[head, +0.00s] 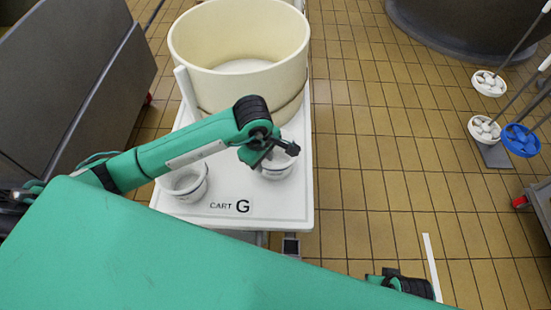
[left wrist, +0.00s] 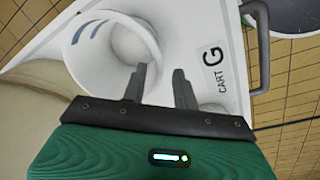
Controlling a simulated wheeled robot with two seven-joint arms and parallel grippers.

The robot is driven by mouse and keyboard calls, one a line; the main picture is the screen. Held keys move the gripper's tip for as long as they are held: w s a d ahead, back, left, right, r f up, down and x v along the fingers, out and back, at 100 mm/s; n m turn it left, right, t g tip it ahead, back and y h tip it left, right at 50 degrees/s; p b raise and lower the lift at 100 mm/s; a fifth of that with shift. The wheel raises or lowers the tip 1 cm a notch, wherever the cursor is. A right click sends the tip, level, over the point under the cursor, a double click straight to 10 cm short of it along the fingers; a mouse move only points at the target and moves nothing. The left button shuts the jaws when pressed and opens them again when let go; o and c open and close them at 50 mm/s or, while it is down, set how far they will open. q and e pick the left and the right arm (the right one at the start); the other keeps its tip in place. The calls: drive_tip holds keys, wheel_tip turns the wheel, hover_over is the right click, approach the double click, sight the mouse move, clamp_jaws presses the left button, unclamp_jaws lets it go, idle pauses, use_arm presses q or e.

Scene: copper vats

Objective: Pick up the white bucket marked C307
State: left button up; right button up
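Two small white buckets stand on the white cart G: a left one (head: 183,182) and a right one (head: 277,168). No C307 mark can be read on either. My left gripper (head: 284,148) is over the right bucket and partly covers it. In the left wrist view its fingers (left wrist: 159,72) are apart with nothing held between them. One finger overlaps the wall of a white bucket (left wrist: 100,45) with blue stripes; the other is outside it. Whether they touch the bucket cannot be told.
A large cream tub (head: 240,35) stands behind the buckets on the cart (head: 250,222). A dark metal vat (head: 75,75) is at the left, another (head: 470,22) at the back right.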

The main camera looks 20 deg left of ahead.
sight(266, 171)
use_arm(q)
drive_tip(key=shift+w+f, duration=0.2)
drive_tip(key=shift+f, duration=0.8)
drive_tip(key=shift+w+f, duration=0.25)
drive_tip(key=shift+f, duration=0.8)
drive_tip(key=shift+w+f, duration=0.2)
drive_tip(key=shift+f, duration=0.8)
drive_tip(key=shift+c, duration=0.4)
clamp_jaws()
